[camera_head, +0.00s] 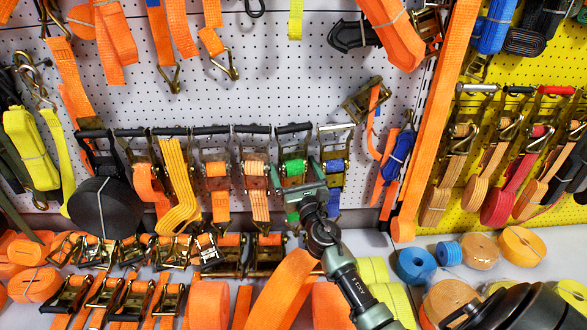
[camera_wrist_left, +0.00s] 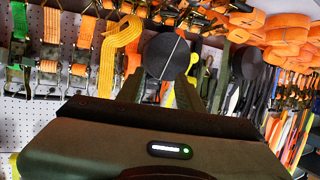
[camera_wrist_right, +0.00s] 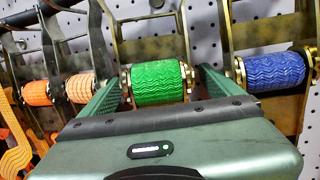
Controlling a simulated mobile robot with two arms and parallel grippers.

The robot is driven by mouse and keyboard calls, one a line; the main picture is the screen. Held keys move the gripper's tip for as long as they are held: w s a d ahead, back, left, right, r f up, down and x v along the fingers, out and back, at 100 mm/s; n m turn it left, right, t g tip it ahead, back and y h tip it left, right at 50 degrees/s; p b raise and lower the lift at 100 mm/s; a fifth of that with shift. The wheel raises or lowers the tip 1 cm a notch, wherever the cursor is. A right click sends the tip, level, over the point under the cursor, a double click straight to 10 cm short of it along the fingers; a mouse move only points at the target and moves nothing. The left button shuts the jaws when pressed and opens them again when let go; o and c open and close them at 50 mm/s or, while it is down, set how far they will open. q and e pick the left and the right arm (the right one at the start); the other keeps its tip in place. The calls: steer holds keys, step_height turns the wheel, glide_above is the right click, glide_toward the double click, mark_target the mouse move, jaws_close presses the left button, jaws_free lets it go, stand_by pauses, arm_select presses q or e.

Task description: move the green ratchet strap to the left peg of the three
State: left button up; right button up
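The green ratchet strap (camera_head: 293,168) hangs in the row of ratchets on the white pegboard, between an orange one and a blue one. Its green webbing roll (camera_wrist_right: 158,82) sits between the fingers of my right gripper (camera_wrist_right: 160,88) in the right wrist view. The fingers stand apart, one on each side, with narrow gaps showing. In the head view my right gripper (camera_head: 297,186) covers its lower part. My left gripper (camera_wrist_left: 160,92) is open and empty, facing a black round roll (camera_wrist_left: 166,56). I cannot make out the three pegs behind the hanging straps.
A blue-webbed ratchet (camera_head: 335,166) hangs close on the right, an orange one (camera_head: 256,170) on the left. A long yellow strap (camera_head: 178,185) hangs further left. Ratchets and orange rolls (camera_head: 208,305) crowd the shelf below. Bare pegboard (camera_head: 285,75) lies above the row.

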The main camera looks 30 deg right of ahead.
steer(key=shift+s+f, duration=0.1)
steer(key=shift+f, duration=0.2)
steer(key=shift+s+a, duration=0.1)
steer(key=shift+s, duration=0.1)
steer(key=v, duration=0.6)
steer(key=shift+s+a+r, duration=0.1)
steer(key=shift+s, duration=0.1)
steer(key=shift+s+a, duration=0.1)
steer(key=shift+s, duration=0.3)
arm_select(q)
steer(key=shift+w+d+r+t, duration=0.1)
steer(key=shift+w+r+t, duration=0.15)
steer(key=shift+r, duration=0.2)
steer(key=shift+w+d+r+t, duration=0.1)
steer(key=shift+r+t, duration=0.15)
steer(key=shift+r, duration=0.15)
steer(key=shift+s, duration=0.1)
arm_select(e)
steer(key=shift+s, duration=0.1)
